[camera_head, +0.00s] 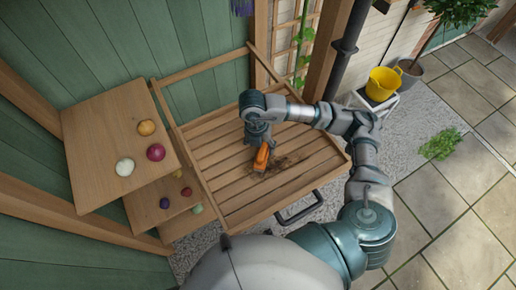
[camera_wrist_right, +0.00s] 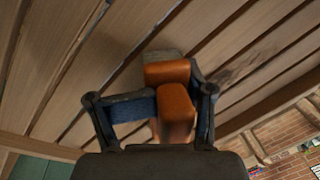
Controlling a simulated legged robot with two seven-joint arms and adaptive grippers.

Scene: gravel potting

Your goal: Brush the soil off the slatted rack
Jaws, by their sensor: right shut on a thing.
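The slatted rack (camera_head: 215,150) is a wooden tray of spaced slats with a raised rim, in the middle of the head view. Its slats also fill the right wrist view (camera_wrist_right: 60,60). Dark soil (camera_head: 288,162) lies smeared on the slats at the right part of the rack, and a dark patch shows in the right wrist view (camera_wrist_right: 245,65). My right gripper (camera_head: 262,145) is over the rack, shut on an orange brush (camera_head: 262,157). The brush, orange with a grey end (camera_wrist_right: 165,58), is beside the soil; whether it touches the slats is unclear. My left gripper is not in view.
Stepped wooden shelves (camera_head: 100,130) with several round coloured things stand left of the rack. A black handle (camera_head: 300,208) sticks out at the rack's front. A yellow bucket (camera_head: 383,83) stands at the back right, beyond a dark pipe (camera_head: 347,45). Paving (camera_head: 450,220) lies open at right.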

